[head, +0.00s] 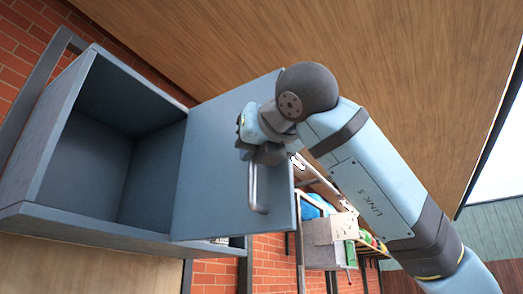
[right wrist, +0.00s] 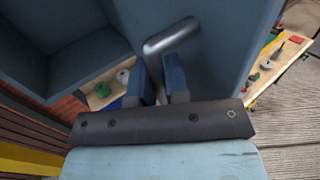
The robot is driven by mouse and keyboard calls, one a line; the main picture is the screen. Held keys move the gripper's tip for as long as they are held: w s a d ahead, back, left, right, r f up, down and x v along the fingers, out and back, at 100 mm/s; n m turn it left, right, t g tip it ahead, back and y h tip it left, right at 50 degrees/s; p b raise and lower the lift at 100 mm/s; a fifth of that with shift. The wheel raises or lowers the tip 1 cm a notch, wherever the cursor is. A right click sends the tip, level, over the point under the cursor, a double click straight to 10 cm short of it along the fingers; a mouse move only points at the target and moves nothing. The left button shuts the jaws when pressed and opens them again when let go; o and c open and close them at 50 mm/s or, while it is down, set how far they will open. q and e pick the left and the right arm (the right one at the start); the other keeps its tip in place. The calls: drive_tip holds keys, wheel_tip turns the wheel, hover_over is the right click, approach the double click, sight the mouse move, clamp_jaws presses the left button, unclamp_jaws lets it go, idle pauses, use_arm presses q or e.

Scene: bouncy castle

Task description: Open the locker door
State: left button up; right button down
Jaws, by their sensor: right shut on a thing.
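The locker (head: 112,150) is a blue-grey box at the left of the head view, and its empty inside shows. Its door (head: 218,165) stands wide open, swung out to the right. My right gripper (head: 262,155) is shut on the upper part of the handle. In the right wrist view the two blue fingers (right wrist: 160,85) close around the handle (right wrist: 172,36), with the door (right wrist: 215,50) behind. My left gripper is in neither view.
A brick wall (head: 18,50) and wooden ceiling (head: 300,35) surround the locker. A shelf rack (head: 325,240) with coloured items stands behind the door. In the right wrist view, wooden boards (right wrist: 268,75) hold small objects, and plank floor (right wrist: 295,125) shows at the right.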

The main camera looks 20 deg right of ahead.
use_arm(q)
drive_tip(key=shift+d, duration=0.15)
use_arm(e)
drive_tip(key=shift+r, duration=0.15)
drive_tip(key=c, duration=1.4)
unclamp_jaws()
drive_tip(key=shift+o, duration=1.3)
drive_tip(key=shift+a, duration=0.2)
use_arm(q)
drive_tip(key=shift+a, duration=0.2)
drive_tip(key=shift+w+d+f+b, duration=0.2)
drive_tip(key=shift+b, duration=0.8)
use_arm(e)
drive_tip(key=s+d, duration=0.2)
drive_tip(key=s, duration=1.1)
drive_tip(key=shift+s, duration=0.3)
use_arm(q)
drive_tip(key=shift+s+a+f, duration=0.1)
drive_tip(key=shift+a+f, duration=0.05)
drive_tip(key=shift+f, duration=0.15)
